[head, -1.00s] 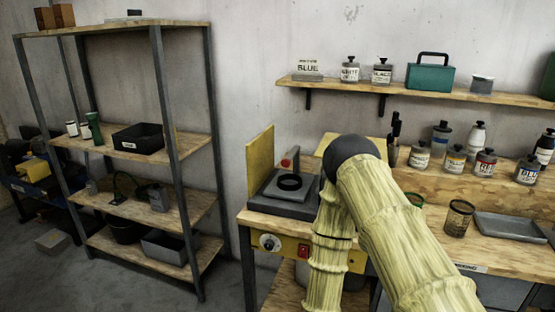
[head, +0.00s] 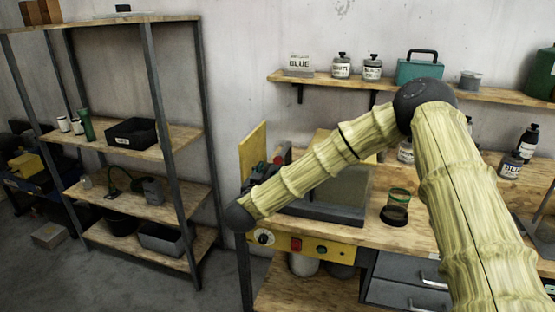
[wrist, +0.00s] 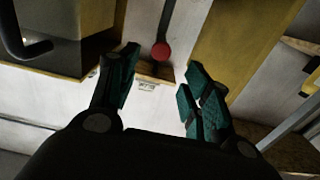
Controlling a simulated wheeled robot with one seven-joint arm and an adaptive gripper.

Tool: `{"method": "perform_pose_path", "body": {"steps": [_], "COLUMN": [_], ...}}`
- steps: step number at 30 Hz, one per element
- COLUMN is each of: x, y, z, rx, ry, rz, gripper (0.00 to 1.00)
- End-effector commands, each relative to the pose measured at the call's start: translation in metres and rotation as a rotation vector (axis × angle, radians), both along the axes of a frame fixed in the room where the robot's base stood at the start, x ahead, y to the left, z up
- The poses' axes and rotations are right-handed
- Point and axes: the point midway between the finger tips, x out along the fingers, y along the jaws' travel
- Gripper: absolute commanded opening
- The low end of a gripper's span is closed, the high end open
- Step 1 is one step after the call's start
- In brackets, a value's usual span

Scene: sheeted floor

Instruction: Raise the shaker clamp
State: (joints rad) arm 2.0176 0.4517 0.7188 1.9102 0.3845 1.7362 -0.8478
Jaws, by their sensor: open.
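The shaker (head: 320,245) stands on the left end of the workbench, with a yellow front panel and yellow side boards. Its clamp (wrist: 161,50) shows in the wrist view as a dark bar ending in a round red knob. In the head view a small red part (head: 279,158) shows by the left yellow board. My gripper (wrist: 162,62) is open and empty, with teal-padded fingers on either side of the red knob in the picture. I cannot tell how deep the knob lies between them. My arm hides much of the shaker in the head view.
An open can (head: 397,207) stands on the bench right of the shaker. A wall shelf (head: 385,88) above holds bottles and a green case (head: 419,70). A metal rack (head: 155,150) stands at the left. Drawers (head: 400,285) are below the bench.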

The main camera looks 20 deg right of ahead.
Motion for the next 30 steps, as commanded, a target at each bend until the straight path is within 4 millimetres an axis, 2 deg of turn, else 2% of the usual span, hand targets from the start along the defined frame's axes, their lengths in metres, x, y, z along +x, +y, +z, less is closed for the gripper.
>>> {"method": "perform_pose_path", "body": {"steps": [15,21,30], "x": [0.064,0.076,0.078], "y": [-0.044,-0.052,-0.053], "z": [0.0,-0.001,-0.001], "rx": [0.002,0.0,0.0], "ry": [0.001,0.001,0.001], "rz": [0.0,0.002,0.002], "gripper": [0.48,0.48,0.48]}}
